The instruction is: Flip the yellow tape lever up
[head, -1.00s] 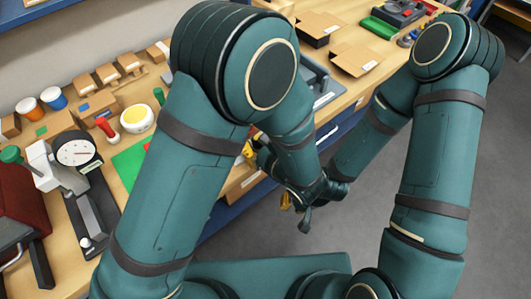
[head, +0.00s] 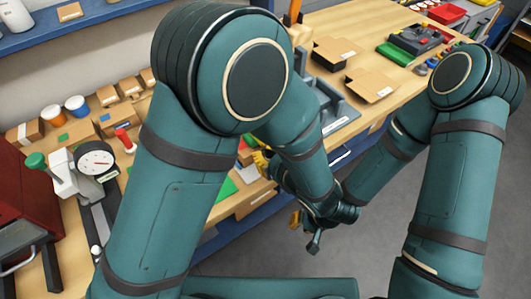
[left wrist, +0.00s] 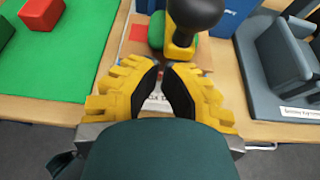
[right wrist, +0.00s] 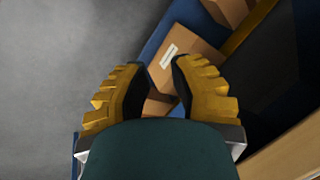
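The yellow tape lever (left wrist: 180,48) has a round black knob (left wrist: 196,12) and stands just beyond my left gripper's fingertips in the left wrist view. A green part shows behind it, and its base is partly hidden by the fingers. In the head view this gripper (head: 262,162) is at the bench's front edge, and my left arm hides the lever. My right gripper (right wrist: 159,68) is open and empty, low in front of the bench; it also shows in the head view (head: 296,218).
A green mat (left wrist: 62,60) with a red block (left wrist: 43,12) lies left of the lever, and a grey fixture (left wrist: 275,60) stands to its right. Cardboard boxes (right wrist: 185,55) sit under the bench by my right gripper. Open grey floor (head: 350,265) is in front.

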